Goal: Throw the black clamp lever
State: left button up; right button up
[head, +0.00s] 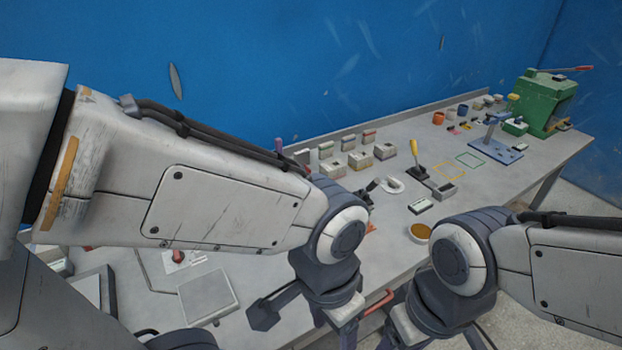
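A black bar with a blocky end (266,314) shows over the bench just left of my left wrist. It looks like the black clamp lever, but my arm hides its inner end and I cannot tell what it joins. My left gripper (330,308) points down at the bench's front edge, seen from behind; its fingertips are hidden. My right gripper (412,326) hangs at lower centre-right, partly behind its own wrist, with its fingertips unseen. I see no clear contact between either gripper and the bar.
The grey bench (310,143) runs to the back right. A yellow-handled lever (414,152), a blue fixture (493,143) and a green press (545,103) stand on it. A grey plate (207,296) lies at left. Several small blocks line the back.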

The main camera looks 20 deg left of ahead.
aim_at(374, 183)
jog(key=u, duration=0.1)
jog(key=k, duration=1.2)
jog(key=z, duration=0.85)
jog(key=i, duration=1.3)
jog(key=u, duration=0.8)
jog(key=i, duration=0.7)
jog(key=u, duration=0.8)
